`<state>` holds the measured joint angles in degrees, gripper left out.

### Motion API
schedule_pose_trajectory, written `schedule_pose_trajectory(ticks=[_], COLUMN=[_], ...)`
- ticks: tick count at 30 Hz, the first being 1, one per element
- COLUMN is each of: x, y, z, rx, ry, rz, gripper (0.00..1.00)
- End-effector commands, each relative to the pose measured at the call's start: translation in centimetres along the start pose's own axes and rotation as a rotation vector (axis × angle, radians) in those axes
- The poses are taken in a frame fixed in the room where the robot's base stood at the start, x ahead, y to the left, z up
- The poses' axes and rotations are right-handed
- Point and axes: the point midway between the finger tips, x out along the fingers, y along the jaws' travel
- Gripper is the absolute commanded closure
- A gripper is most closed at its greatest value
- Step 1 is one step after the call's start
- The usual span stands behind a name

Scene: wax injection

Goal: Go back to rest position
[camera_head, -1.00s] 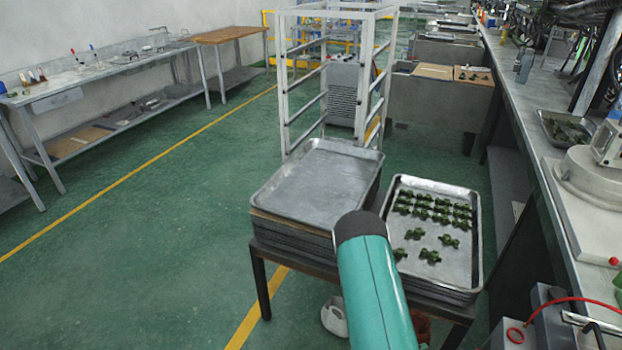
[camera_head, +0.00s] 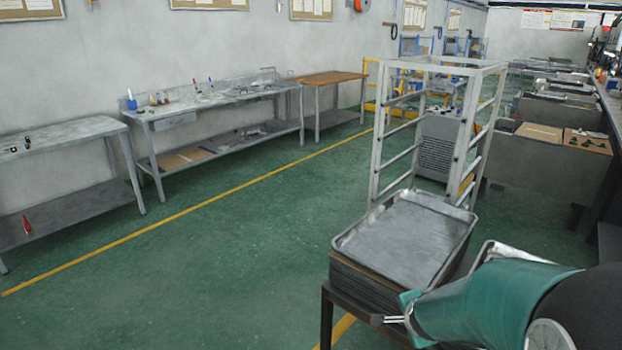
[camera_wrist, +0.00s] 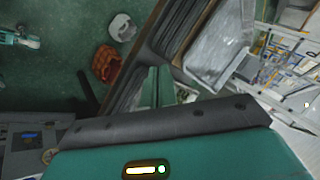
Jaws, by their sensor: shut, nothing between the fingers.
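My gripper (camera_wrist: 157,84) shows in the wrist view as two teal fingers close together, shut and empty, beside the edge of the tray table. In the head view my teal and black arm crosses the lower right corner and hides most of the right tray. Only the rim of that right tray (camera_head: 508,253) shows there. The empty metal tray (camera_head: 410,235) on top of the left stack is in plain view, to the left of my arm. The green pieces on the right tray are hidden in the head view.
A white rack frame (camera_head: 377,160) stands behind the tray stack. Workbenches (camera_head: 75,130) line the left wall. The green floor (camera_head: 230,240) between them is clear.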

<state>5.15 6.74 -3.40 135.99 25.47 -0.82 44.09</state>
Motion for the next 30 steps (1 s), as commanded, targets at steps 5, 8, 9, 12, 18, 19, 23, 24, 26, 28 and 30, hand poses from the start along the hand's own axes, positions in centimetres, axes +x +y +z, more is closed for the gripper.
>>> schedule_pose_trajectory(ticks=[5,8,9,12,18,19,23,24,26,28,30], x=[-7.0,-10.8,-12.2,-15.8,-22.6,-23.4,-26.1,-26.6,-27.1,-27.4,-27.4], y=[-2.0,-2.1,-2.0,-1.3,1.3,1.8,3.7,4.1,4.5,4.8,4.8], z=[2.5,3.7,4.1,4.9,5.9,5.9,5.9,5.9,5.9,5.9,5.9], rx=[-0.302,-0.476,-0.546,-0.722,-1.062,-1.107,-1.258,-1.286,-1.317,-1.334,-1.337], ry=[-0.098,-0.138,-0.15,-0.176,-0.199,-0.2,-0.204,-0.205,-0.206,-0.208,-0.209], rz=[-0.033,-0.043,-0.046,-0.047,-0.029,-0.023,0.003,0.01,0.017,0.023,0.024], gripper=[1.0,1.0,1.0,1.0,1.0,1.0,1.0,1.0,0.92,0.78,0.7])
